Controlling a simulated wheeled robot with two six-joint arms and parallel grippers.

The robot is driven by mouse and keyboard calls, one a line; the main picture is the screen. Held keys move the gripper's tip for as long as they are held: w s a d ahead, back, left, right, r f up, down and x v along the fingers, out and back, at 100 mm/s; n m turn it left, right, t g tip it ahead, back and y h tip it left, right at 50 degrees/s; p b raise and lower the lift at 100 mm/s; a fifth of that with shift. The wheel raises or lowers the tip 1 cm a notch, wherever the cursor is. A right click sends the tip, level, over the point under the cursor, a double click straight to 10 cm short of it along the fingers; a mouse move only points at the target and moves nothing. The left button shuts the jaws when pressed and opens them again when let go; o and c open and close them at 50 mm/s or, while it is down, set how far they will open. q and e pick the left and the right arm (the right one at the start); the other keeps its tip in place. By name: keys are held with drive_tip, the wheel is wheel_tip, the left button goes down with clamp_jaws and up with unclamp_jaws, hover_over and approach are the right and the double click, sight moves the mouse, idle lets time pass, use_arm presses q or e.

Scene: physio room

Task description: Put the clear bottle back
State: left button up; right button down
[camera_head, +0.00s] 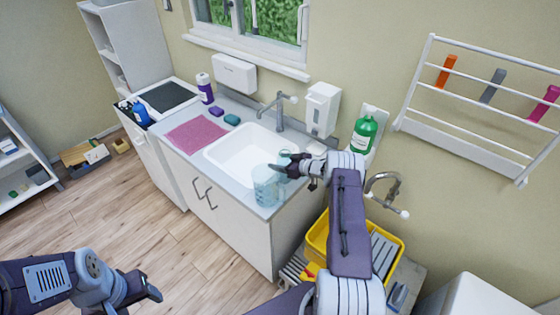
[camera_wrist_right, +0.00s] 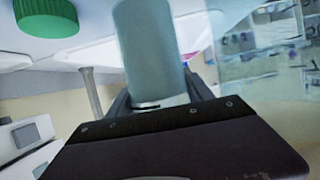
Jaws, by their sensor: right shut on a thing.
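My right gripper (camera_head: 282,167) is shut on a clear, bluish bottle (camera_head: 285,156) at the right front of the sink counter. In the right wrist view the bottle (camera_wrist_right: 148,55) stands between the jaws, its lower part hidden by the gripper. In the head view it is partly hidden by the gripper, and I cannot tell whether it touches the counter. A larger clear container (camera_head: 265,188) stands close beside it on the counter's front corner; it also shows in the right wrist view (camera_wrist_right: 265,60). My left gripper (camera_head: 143,291) is low at the left, over the floor, away from the counter.
The white sink basin (camera_head: 240,148) lies just left of the held bottle. A pink cloth (camera_head: 196,133) and a purple-labelled bottle (camera_head: 205,88) are farther left. A green bottle (camera_head: 363,135) is on the wall at right. A yellow tub (camera_head: 318,238) sits below, right of the counter.

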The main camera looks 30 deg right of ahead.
drive_tip(key=shift+f+b, duration=0.5)
drive_tip(key=shift+b, duration=0.1)
idle(0.3)
drive_tip(key=shift+c, duration=1.6)
unclamp_jaws()
drive_tip(key=shift+a, duration=0.1)
